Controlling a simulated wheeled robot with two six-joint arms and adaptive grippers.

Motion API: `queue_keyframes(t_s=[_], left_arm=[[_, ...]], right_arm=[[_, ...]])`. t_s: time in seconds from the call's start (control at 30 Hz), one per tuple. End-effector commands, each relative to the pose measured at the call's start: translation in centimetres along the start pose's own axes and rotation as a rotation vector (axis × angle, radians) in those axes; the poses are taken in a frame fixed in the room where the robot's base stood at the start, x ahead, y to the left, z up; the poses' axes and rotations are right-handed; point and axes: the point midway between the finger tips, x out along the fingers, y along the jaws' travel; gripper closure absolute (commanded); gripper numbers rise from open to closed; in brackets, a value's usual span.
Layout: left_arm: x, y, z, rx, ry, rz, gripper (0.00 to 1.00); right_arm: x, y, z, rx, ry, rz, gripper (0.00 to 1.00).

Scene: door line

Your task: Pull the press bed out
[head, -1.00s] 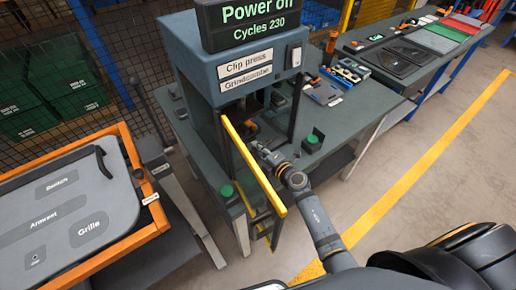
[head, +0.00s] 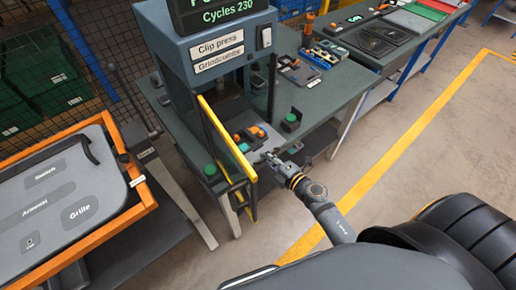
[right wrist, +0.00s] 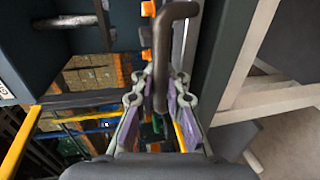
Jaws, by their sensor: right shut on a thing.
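The clip press (head: 205,35) is a blue-grey machine with its yellow-edged guard (head: 226,138) swung open on the left. Its press bed (head: 269,143), a grey plate carrying orange clamps (head: 255,131), sticks out of the front opening toward me. My right gripper (head: 272,158) is at the bed's front edge. In the right wrist view, my right gripper (right wrist: 160,88) is shut on a dark bent handle (right wrist: 162,45), which runs between its fingers. The join between handle and bed is not clear. My left gripper is not in view.
Green buttons (head: 210,169) stand either side of the opening. The guard is close on the left of my right gripper. An orange-framed tray (head: 147,192) stands at the left. The floor (head: 400,185) at the right is open, with a yellow line.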

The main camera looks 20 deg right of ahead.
Motion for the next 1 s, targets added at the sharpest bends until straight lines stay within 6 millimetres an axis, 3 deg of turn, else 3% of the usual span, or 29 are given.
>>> queue_keyframes(t_s=[0.13, 0.3, 0.77, 0.8, 0.87, 1.0], left_arm=[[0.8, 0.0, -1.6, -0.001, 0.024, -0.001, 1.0], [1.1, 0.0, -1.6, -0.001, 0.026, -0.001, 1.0], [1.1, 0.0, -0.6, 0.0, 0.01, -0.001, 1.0], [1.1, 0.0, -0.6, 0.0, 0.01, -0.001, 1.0], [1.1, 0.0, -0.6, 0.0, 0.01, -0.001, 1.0], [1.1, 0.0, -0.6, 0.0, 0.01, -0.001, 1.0]], right_arm=[[-2.1, -0.7, 0.0, -0.003, 0.001, -0.003, 1.0], [-3.4, -0.8, 0.0, -0.001, 0.0, -0.001, 1.0], [-3.8, -0.8, 0.0, -0.001, -0.001, 0.0, 1.0], [-3.8, -0.7, 0.0, -0.001, -0.001, 0.0, 0.87], [-3.8, -0.7, 0.0, -0.001, -0.001, 0.0, 0.79], [-3.8, -0.8, 0.0, -0.001, -0.001, 0.0, 0.79]])
